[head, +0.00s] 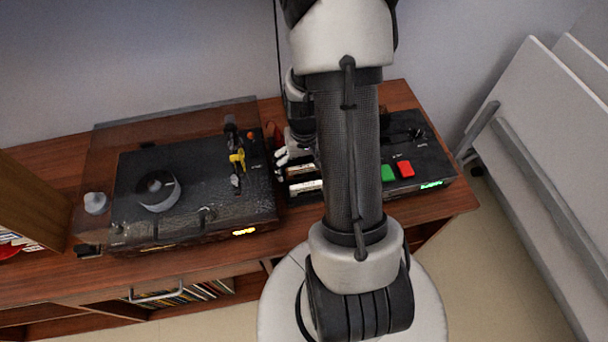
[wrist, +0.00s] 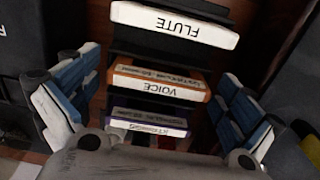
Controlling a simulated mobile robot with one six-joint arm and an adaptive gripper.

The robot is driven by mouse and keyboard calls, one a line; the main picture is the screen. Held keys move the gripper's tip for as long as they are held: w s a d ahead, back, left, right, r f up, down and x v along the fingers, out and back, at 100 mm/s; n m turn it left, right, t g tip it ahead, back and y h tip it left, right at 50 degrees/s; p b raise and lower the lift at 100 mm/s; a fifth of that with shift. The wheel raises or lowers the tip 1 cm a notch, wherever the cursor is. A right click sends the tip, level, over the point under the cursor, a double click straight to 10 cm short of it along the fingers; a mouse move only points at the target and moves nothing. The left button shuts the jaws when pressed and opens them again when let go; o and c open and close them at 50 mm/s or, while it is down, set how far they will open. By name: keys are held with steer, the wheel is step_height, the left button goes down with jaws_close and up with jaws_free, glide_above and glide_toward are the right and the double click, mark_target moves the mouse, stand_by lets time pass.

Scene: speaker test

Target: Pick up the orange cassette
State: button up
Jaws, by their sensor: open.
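The orange cassette (wrist: 160,79), with a white label reading VOICE, sits in the middle of a row of cassettes in the wrist view. A white-labelled FLUTE cassette (wrist: 175,24) is above it, and a purple STRINGS cassette (wrist: 150,120) is below it. My gripper (wrist: 157,100) is open, with one blue-and-white finger on each side of the row. Nothing is held between the fingers. In the head view my gripper (head: 283,156) is over the cassette rack, partly hidden by my arm. I cannot tell the orange cassette apart there.
A record player (head: 195,190) with a clear lid stands left of the rack. A black device (head: 415,165) with green and red buttons stands to the right. Both are on a wooden cabinet (head: 190,258). Dark surfaces flank the fingers closely in the wrist view.

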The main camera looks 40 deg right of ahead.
steer(key=shift+c, duration=0.5)
steer(key=c, duration=0.9)
steer(key=shift+r, duration=0.1)
step_height(320, 180, up, 20)
steer(key=p, duration=0.7)
